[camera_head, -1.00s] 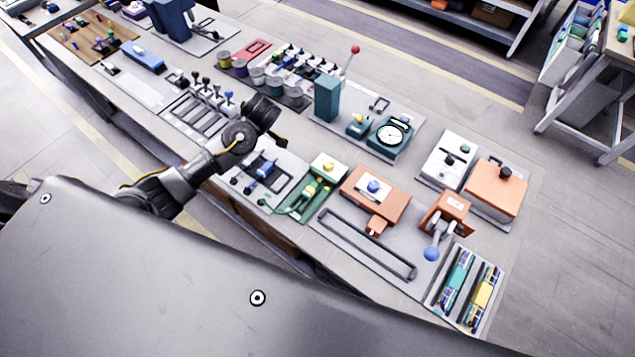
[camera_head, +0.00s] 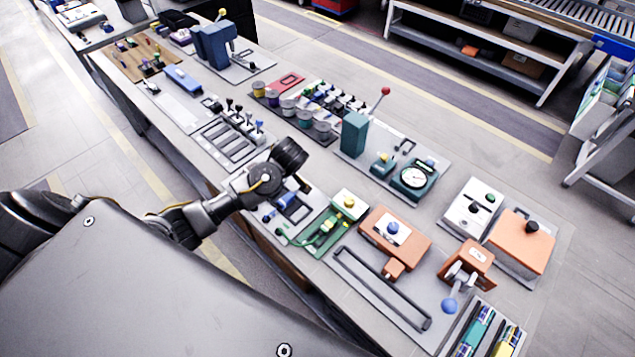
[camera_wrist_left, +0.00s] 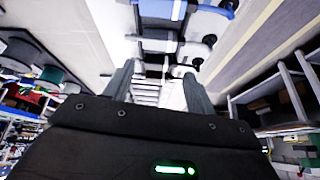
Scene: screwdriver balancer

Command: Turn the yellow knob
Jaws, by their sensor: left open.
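The yellow knob (camera_head: 349,202) sits on a white plate on top of a green device (camera_head: 328,229) with green hoses, near the middle of the bench. My left gripper (camera_head: 291,153) is above the bench, up and to the left of the knob in the head view, and apart from it. In the left wrist view my left gripper (camera_wrist_left: 158,75) is open, its two fingers spread with nothing between them. I cannot make out the yellow knob in the left wrist view. My right gripper is in neither view.
An orange box with a blue button (camera_head: 392,228) stands right of the green device. A row of levers (camera_head: 240,115) and several round pots (camera_head: 305,118) are near my left gripper. A teal block (camera_head: 354,134) and a dial gauge (camera_head: 414,177) stand behind.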

